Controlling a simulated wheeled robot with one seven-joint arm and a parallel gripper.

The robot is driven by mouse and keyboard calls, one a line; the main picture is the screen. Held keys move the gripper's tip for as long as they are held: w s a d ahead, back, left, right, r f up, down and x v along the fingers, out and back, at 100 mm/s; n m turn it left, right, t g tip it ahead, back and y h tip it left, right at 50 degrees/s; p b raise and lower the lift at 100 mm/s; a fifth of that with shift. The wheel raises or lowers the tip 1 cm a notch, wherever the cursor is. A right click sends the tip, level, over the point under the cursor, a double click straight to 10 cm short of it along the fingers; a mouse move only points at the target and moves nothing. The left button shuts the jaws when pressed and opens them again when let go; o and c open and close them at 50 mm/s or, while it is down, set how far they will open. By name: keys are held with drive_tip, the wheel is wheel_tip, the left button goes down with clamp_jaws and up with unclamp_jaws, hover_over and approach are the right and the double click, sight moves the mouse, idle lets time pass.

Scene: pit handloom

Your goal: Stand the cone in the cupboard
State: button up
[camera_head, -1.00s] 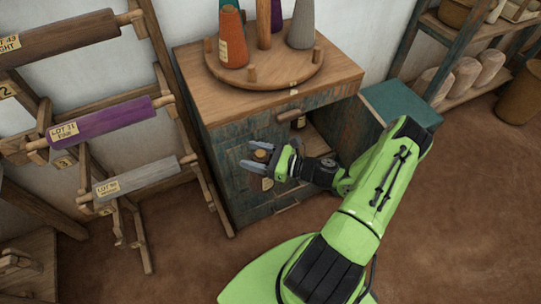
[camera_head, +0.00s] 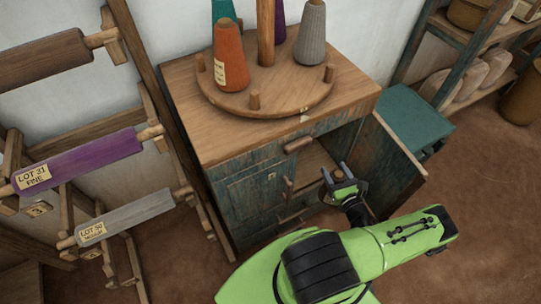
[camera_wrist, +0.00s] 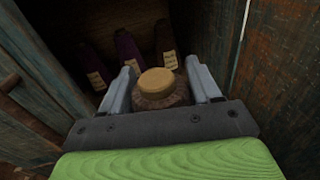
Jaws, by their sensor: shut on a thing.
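My gripper (camera_head: 337,174) is at the open right side of the cupboard (camera_head: 232,140), in front of the opening. In the wrist view my gripper (camera_wrist: 160,85) is shut on a cone (camera_wrist: 160,98). Its round tan top (camera_wrist: 157,82) faces the camera; its lower part is hidden. Beyond it, inside the dark cupboard, stand several dark cones (camera_wrist: 127,50) with pale labels. The right door (camera_head: 397,165) stands open to the right of my gripper. The left door (camera_head: 258,195) is shut.
On the cupboard top a round wooden stand (camera_head: 265,97) holds an orange cone (camera_head: 230,58), a grey cone (camera_head: 311,35) and others. A teal box (camera_head: 415,120) is behind the open door. A rack with yarn rolls (camera_head: 80,162) stands at left.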

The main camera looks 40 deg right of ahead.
drive_tip(key=f+b+x, duration=0.2)
drive_tip(key=b+x, duration=0.4)
drive_tip(key=x, duration=1.2)
drive_tip(key=shift+f, duration=0.2)
drive_tip(key=shift+d, duration=0.1)
drive_tip(key=o, duration=1.6)
drive_tip(key=shift+s+f, duration=0.1)
drive_tip(key=shift+c, duration=0.2)
drive_tip(key=p+v, duration=0.4)
drive_tip(key=v, duration=0.8)
